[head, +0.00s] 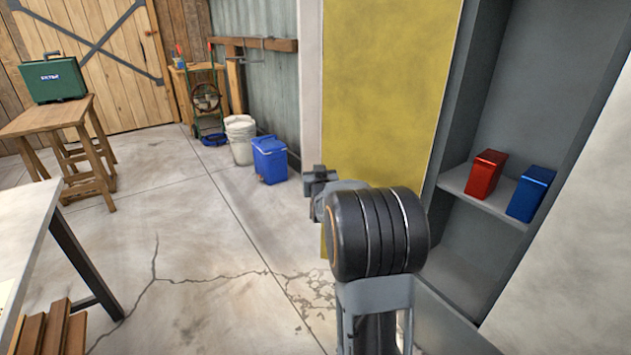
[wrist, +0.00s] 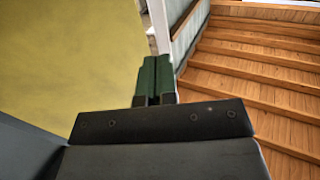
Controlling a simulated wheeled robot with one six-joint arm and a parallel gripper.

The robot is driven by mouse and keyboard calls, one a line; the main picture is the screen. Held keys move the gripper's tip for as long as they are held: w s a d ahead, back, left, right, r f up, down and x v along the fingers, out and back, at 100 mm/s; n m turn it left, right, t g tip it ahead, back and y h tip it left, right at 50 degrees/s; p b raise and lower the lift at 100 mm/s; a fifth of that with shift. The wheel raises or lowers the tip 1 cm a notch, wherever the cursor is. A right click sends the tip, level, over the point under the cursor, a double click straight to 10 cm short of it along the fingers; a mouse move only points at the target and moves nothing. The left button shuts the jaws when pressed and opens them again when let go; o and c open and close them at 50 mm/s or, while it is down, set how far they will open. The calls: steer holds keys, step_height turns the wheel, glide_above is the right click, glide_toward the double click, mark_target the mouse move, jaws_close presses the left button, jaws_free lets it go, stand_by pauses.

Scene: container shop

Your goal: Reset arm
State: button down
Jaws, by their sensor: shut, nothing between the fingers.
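My arm stands right of centre in the head view, its gripper (head: 318,181) beyond the dark ribbed joint, in front of the yellow panel (head: 385,85). In the wrist view the two dark green fingers of my gripper (wrist: 155,75) lie side by side, shut and empty. They touch nothing that I can see. The arm hides part of the panel's lower end.
A grey shelf (head: 463,188) at right holds a red box (head: 486,175) and a blue box (head: 530,193). A blue bin (head: 269,160) and white bucket (head: 240,140) stand behind. A table (head: 38,215) is at left. Wooden steps (wrist: 255,80) show in the wrist view. Cracked floor between is clear.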

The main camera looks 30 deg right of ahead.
steer(key=shift+s+a, duration=1.45)
steer(key=shift+s, duration=0.05)
step_height(320, 180, down, 8)
steer(key=s+a+g+y, duration=0.2)
steer(key=s+g+y, duration=0.1)
steer(key=g, duration=0.2)
steer(key=s+a+r+n+g+y+p, duration=0.1)
steer(key=s+a+g+y+p, duration=0.1)
steer(key=s+a+g+p, duration=0.35)
steer(key=s+a+r+n+g+y+p, duration=0.1)
steer(key=s+a+r+n+p, duration=0.1)
steer(key=s+a+r+p, duration=0.5)
steer(key=s+a+r+n+g+y+p, duration=0.1)
steer(key=s+a+r+n+p, duration=0.1)
steer(key=s+a+r+p, duration=0.6)
step_height(320, 180, up, 5)
steer(key=shift+s+a+f+y, duration=0.15)
steer(key=shift+s+f+y, duration=0.05)
steer(key=shift+s+y, duration=0.25)
